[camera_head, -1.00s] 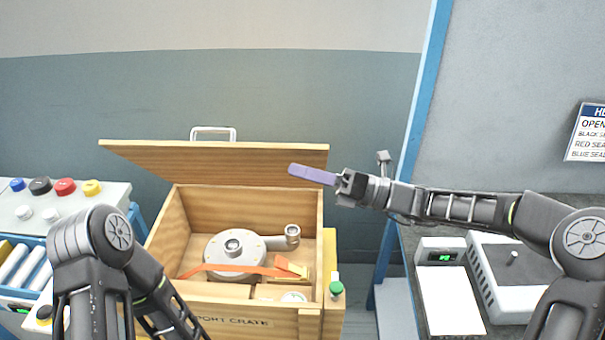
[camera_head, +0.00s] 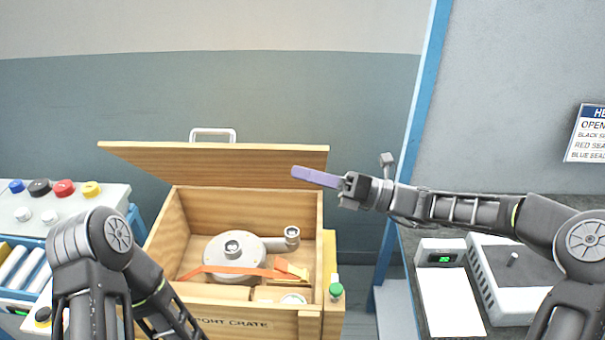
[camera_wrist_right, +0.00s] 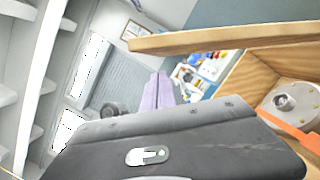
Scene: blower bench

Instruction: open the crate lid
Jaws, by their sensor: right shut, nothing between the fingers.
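The wooden crate (camera_head: 248,211) stands at the centre of the head view. Its lid (camera_head: 225,160) is raised at the back, with a metal handle (camera_head: 213,131) at its upper edge. My right gripper (camera_head: 316,177), with purple fingers, is shut and empty. In the head view it overlaps the lid's right end; I cannot tell whether they touch. In the right wrist view the purple fingers (camera_wrist_right: 158,92) are together, and the lid's edge (camera_wrist_right: 215,38) shows apart from them. My left arm is at the lower left, its gripper not in view.
Inside the crate are a grey blower (camera_head: 235,248), an orange strap (camera_head: 235,269) and small parts. A button panel (camera_head: 60,205) stands at the left. A bench with a white scale (camera_head: 510,280) is at the right. A green-capped bottle (camera_head: 336,291) is by the crate's right side.

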